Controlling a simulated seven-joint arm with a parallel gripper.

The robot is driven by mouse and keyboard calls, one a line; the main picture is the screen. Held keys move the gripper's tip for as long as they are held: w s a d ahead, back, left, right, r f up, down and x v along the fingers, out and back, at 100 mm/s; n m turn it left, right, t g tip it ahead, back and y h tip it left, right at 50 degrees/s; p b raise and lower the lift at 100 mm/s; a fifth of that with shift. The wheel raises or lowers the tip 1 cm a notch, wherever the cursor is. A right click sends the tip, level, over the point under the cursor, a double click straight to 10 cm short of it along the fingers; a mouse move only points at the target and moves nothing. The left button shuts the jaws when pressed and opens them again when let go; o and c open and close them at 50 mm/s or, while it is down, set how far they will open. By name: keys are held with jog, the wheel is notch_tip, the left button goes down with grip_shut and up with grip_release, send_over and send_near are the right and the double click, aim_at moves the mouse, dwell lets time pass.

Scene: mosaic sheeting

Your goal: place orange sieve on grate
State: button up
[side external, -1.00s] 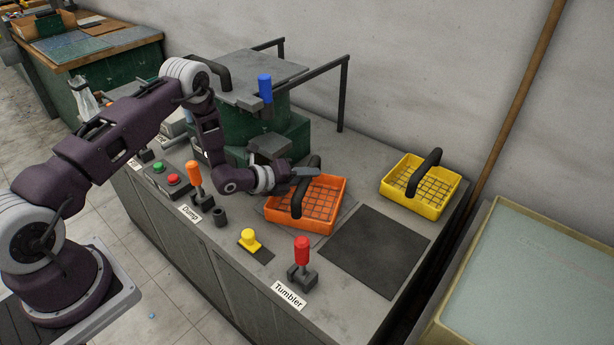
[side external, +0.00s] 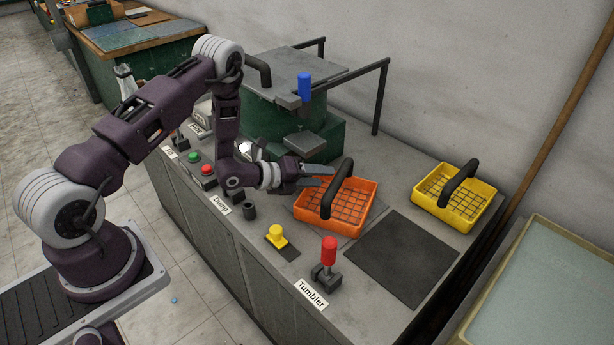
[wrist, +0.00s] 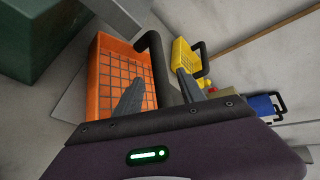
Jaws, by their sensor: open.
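The orange sieve (side external: 363,222) is a shallow tray with a mesh floor and a black arched handle (side external: 326,203). It sits upright on the grey bench, and also fills the left of the wrist view (wrist: 102,92). My gripper (side external: 328,176) is open and empty, its fingers pointing at the handle from the left. In the wrist view my two fingertips (wrist: 159,80) are spread, with the black handle showing between them; I cannot tell whether they touch it. A dark square panel (side external: 402,258) lies flat and bare right of the sieve; I cannot tell if it is the grate.
A yellow sieve (side external: 428,208) with a black handle stands behind the panel, by the wall. A red lever (side external: 329,252) and a yellow button (side external: 277,236) stand at the bench front. A green machine with a blue-handled lever (side external: 304,88) rises behind my gripper.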

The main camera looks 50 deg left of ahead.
jog(key=s+a+r+n+g+y, duration=0.1)
jog(key=s+r+n+g+y, duration=0.2)
jog(key=r+n, duration=0.65)
jog(key=s+a+r+n+y, duration=0.1)
jog(key=s+r+n+y, duration=0.3)
jog(key=r, duration=1.1)
jog(key=s+d+r+n+g+h, duration=0.1)
jog(key=s+d+r+n, duration=0.1)
jog(key=s, duration=0.7)
jog(key=s+d+r+n+g+h, duration=0.1)
jog(key=s+d+n, duration=0.3)
jog(key=s, duration=0.5)
jog(key=s+d+r+n+g+h, duration=0.1)
jog(key=s+d+r+n+g, duration=0.1)
jog(key=s+n, duration=0.5)
jog(key=s+d, duration=0.1)
jog(key=s, duration=0.1)
jog(key=shift+s+r, duration=0.3)
jog(key=shift+r, duration=0.05)
jog(key=shift+a, duration=0.1)
